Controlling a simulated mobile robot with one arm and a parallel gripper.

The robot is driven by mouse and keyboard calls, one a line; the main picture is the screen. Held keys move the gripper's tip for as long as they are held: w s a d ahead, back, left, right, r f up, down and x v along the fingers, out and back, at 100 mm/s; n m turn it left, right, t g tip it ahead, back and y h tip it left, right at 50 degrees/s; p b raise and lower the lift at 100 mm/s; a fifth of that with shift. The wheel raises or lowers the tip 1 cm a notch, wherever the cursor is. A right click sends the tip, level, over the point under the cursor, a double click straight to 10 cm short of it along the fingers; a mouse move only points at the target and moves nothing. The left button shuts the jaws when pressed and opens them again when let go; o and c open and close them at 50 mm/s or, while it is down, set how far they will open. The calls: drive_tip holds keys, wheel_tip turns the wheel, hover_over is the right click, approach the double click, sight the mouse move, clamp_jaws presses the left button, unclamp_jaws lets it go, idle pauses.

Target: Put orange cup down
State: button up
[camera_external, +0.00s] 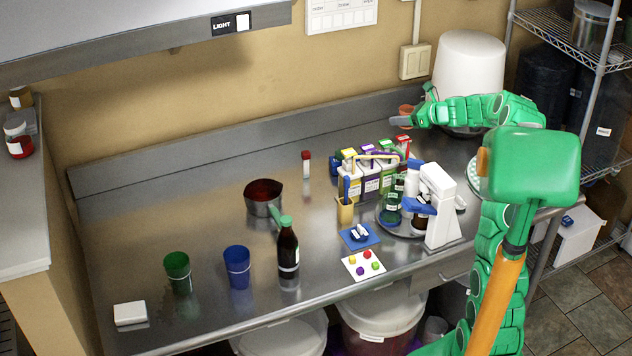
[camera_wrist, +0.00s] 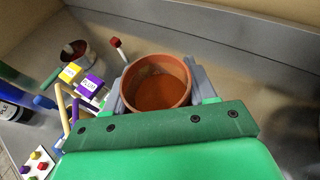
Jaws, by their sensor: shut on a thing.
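The orange cup (camera_wrist: 156,88) is held between the two grey fingers of my gripper (camera_wrist: 158,97) in the wrist view. I look down into its open mouth, and it appears empty. In the external view the cup (camera_external: 405,111) shows small near the back wall, beside my gripper (camera_external: 402,120) at the end of the green arm. The fingers are shut on the cup's sides. The cup is above the rear right part of the steel counter (camera_external: 225,205); I cannot tell whether its base touches anything.
Cartons with coloured tops (camera_external: 372,175) stand close in front of the cup. A round tray (camera_external: 384,222) with bottles and a white device (camera_external: 440,205) is nearer the front. A white bucket (camera_external: 470,65) stands at the back right. The counter's back left is clear.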

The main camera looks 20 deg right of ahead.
drive_tip(key=s+d+m+t+h, duration=0.1)
drive_tip(key=s+d+m+h, duration=0.2)
drive_tip(key=s+d, duration=0.85)
drive_tip(key=shift+t, duration=0.3)
drive_tip(key=shift+w+d+f, duration=0.25)
drive_tip(key=shift+d+f, duration=0.1)
drive_tip(key=shift+f, duration=3.2)
drive_tip(key=shift+w+d+f, duration=0.3)
drive_tip(key=shift+f, duration=3.25)
drive_tip(key=shift+w+d+f, duration=0.25)
drive_tip(key=shift+d+f, duration=0.1)
drive_tip(key=shift+f, duration=3.2)
drive_tip(key=shift+f, duration=0.15)
drive_tip(key=o, duration=1.1)
drive_tip(key=shift+c, duration=0.2)
drive_tip(key=shift+r, duration=0.2)
drive_tip(key=v, duration=1.2)
